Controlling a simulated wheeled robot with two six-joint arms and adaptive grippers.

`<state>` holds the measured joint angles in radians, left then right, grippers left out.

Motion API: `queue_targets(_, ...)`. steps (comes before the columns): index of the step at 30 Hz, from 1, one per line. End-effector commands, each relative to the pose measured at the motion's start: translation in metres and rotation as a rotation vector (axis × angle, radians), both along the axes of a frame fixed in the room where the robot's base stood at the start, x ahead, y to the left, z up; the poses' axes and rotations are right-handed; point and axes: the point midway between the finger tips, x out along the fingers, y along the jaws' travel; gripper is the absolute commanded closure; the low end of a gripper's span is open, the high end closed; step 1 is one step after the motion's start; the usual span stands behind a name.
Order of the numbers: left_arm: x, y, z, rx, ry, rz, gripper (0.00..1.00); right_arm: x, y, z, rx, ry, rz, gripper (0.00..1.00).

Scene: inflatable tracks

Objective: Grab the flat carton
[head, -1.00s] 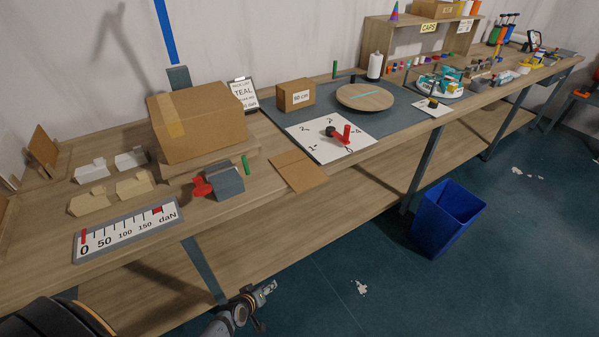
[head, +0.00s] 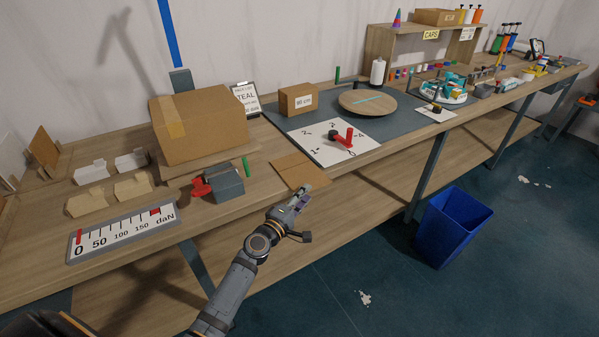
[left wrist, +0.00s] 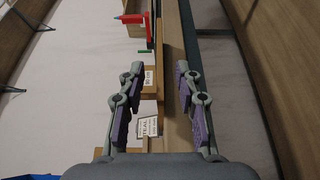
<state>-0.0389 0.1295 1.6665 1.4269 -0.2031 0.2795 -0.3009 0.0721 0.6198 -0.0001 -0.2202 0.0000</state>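The flat carton (head: 297,170) is a thin brown sheet lying flat on the bench, near its front edge, left of the white numbered board. My left gripper (head: 303,195) is just in front of the bench edge, close to the carton's near corner in the picture, and does not hold it. In the left wrist view the two fingers of my left gripper (left wrist: 159,74) stand apart with nothing between them. My right gripper is not in view.
A blue bin (head: 452,228) stands on the floor at right.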

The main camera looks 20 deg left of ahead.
Motion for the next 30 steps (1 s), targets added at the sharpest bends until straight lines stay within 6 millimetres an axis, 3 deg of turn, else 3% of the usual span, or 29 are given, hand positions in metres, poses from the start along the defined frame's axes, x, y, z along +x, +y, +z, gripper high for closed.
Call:
queue_targets(2,0.002,0.000,0.000,0.000,-0.001,0.000,0.66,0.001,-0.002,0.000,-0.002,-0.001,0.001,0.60)
queue_targets(10,0.045,-0.003,-0.001,-0.002,-0.001,-0.001,0.66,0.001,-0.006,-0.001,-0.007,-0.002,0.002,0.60)
queue_targets(19,0.052,-0.005,-0.001,0.000,0.000,-0.001,0.66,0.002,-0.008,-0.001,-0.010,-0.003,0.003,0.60)
queue_targets(27,0.052,-0.005,-0.001,0.001,0.000,0.000,1.00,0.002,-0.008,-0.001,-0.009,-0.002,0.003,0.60)
queue_targets(30,0.052,-0.004,-0.001,0.001,0.001,0.000,1.00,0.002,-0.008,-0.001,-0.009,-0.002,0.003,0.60)
